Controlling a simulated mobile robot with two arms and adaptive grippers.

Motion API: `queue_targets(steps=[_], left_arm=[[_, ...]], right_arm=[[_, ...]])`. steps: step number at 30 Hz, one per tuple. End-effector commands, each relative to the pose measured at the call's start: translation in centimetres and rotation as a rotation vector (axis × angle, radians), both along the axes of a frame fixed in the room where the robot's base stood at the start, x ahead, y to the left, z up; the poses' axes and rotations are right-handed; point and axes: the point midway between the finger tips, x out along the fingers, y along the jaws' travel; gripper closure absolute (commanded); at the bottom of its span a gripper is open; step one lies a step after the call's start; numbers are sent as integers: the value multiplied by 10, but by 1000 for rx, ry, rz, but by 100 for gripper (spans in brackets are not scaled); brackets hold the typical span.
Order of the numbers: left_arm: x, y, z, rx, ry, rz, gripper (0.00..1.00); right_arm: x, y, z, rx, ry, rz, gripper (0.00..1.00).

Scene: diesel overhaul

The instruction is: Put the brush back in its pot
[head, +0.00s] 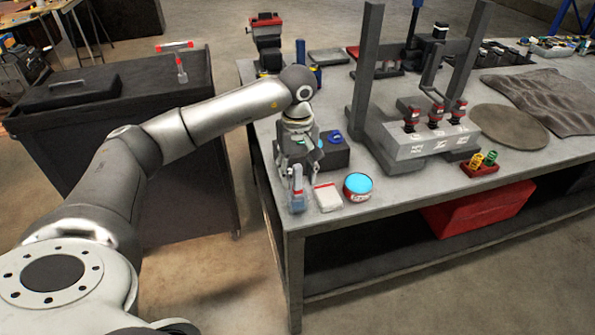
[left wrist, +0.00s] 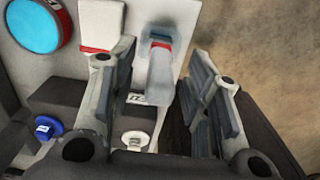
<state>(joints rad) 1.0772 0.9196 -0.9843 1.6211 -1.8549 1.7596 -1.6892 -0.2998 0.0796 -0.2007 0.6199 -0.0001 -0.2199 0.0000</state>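A slim blue-grey piece with a red band (head: 297,198) stands at the bench's front left corner. It looks like the brush, but I cannot tell whether a clear container is part of it. My left gripper (head: 297,176) points down just above it. In the left wrist view the piece (left wrist: 160,78) lies between the two fingers, with gaps on both sides, so the gripper is open and empty. A round tin with a cyan top (head: 358,186), possibly the pot, stands right of it and also shows in the left wrist view (left wrist: 33,25). My right gripper is not in view.
A white and red box (head: 327,197) stands between the piece and the tin. A dark block (head: 335,155) with round caps is behind. A grey fixture (head: 425,140) fills the bench middle. A dark cart (head: 140,150) stands left.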

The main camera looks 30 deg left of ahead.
Motion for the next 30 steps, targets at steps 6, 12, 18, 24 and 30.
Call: queue_targets(steps=[6, 12, 18, 24, 30], left_arm=[[0, 0, 0, 0, 0, 0, 56], [1, 0, 20, -1, -4, 0, 56], [1, 0, 63, 0, -4, -1, 56], [1, 0, 101, 0, -4, 0, 56], [0, 0, 118, 0, 0, 0, 56]], right_arm=[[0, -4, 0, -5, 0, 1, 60], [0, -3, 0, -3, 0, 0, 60], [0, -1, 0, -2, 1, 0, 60], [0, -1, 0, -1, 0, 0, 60], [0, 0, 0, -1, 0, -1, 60]])
